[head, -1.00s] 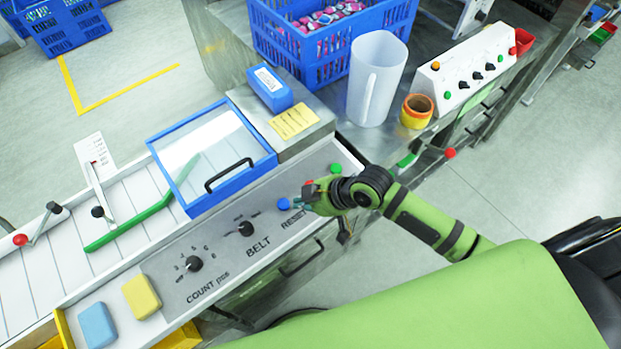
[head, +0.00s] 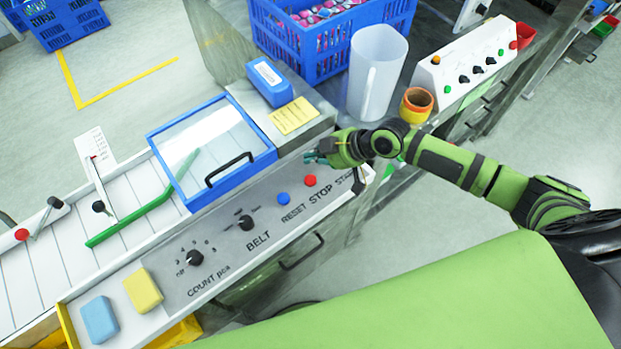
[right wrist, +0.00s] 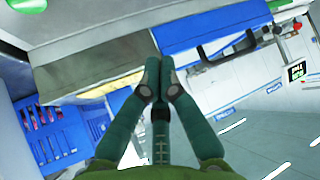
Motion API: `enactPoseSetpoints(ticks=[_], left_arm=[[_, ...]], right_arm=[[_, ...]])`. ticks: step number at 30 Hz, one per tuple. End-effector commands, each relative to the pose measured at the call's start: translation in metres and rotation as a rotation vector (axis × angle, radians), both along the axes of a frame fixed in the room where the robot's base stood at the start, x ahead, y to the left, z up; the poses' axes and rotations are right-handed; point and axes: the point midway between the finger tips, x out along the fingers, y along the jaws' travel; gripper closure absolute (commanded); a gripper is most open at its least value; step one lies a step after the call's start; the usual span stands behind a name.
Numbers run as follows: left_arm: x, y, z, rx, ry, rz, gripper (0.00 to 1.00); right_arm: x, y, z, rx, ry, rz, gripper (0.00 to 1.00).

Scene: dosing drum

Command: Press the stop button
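The red STOP button (head: 310,181) shows uncovered on the grey control panel (head: 215,262), right of the blue RESET button (head: 283,199). My right gripper (head: 312,158) is just above the STOP button in the head view, apart from it in the picture; its height over the panel is hard to tell. In the right wrist view its fingers (right wrist: 159,68) are together, with nothing seen between them. The START label is partly covered by my right arm, and its green button is hidden. My left gripper is not in view.
A blue-framed clear lid (head: 211,153) lies left of the gripper. A blue box (head: 269,83) and a yellow note (head: 294,116) are behind it. A white jug (head: 377,75), an orange-yellow cup (head: 416,105) and a white switch box (head: 465,67) stand further right.

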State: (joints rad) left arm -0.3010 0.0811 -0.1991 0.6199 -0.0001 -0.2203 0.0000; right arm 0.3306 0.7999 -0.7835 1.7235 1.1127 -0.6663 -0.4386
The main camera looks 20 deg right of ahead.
Motion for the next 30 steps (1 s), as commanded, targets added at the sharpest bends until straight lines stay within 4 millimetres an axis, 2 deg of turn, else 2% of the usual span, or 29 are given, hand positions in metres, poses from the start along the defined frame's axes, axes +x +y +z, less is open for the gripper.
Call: enactPoseSetpoints(ticks=[15, 20, 30], left_arm=[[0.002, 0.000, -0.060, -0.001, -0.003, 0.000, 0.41], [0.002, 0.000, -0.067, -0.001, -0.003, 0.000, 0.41], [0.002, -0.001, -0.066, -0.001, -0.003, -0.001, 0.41]], right_arm=[[0.000, 0.000, -0.073, 0.000, 0.000, 0.000, 1.00], [0.000, 0.000, -0.081, 0.000, 0.000, 0.000, 1.00], [0.000, 0.000, -0.080, 0.000, 0.000, 0.000, 1.00]])
